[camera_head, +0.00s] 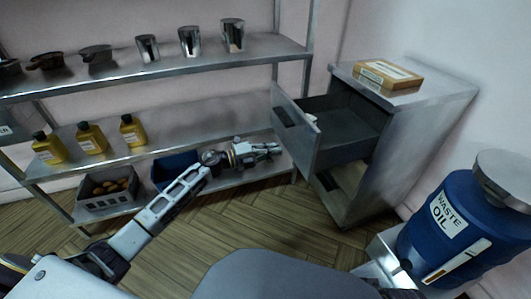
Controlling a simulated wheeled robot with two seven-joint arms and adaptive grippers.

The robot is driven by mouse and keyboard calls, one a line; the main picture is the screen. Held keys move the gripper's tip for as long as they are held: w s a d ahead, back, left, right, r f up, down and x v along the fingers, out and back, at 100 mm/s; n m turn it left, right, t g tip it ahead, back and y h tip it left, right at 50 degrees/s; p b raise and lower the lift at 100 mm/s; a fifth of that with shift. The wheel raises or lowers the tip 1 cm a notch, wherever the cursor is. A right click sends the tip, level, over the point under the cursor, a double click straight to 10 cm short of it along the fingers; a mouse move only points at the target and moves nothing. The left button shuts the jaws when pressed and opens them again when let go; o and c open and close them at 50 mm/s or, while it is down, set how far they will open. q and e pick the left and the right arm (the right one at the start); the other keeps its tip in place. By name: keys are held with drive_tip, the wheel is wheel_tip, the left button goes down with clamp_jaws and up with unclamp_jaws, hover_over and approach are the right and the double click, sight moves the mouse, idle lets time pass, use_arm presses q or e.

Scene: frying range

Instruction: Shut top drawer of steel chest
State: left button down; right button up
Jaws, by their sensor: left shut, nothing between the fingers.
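The steel chest (408,150) stands at the right against the wall. Its top drawer (297,131) is pulled far out toward the left, with a dark handle slot on its front panel and a small pale item partly visible inside. Below it is an open, shadowed space in the chest. My left gripper (272,149) is shut and empty, reaching in from the left. Its fingertips are just left of the drawer's front panel in the picture; I cannot tell if they touch it. My right gripper is not in view.
A cardboard box (388,74) lies on top of the chest. A blue waste oil drum (453,226) stands at the lower right. At the left, a steel shelf (150,72) holds metal cups, pans, yellow bottles (91,137) and a grey crate (108,192). Wooden floor lies between.

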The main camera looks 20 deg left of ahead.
sight(298, 143)
use_arm(q)
drive_tip(key=shift+b+x, duration=0.8)
drive_tip(key=shift+x, duration=2.65)
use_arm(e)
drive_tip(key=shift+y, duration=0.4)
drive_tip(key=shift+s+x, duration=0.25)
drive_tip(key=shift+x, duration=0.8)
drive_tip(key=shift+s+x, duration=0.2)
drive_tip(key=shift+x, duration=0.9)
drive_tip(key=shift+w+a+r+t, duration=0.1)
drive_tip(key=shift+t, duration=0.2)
use_arm(q)
drive_tip(key=shift+d, duration=0.1)
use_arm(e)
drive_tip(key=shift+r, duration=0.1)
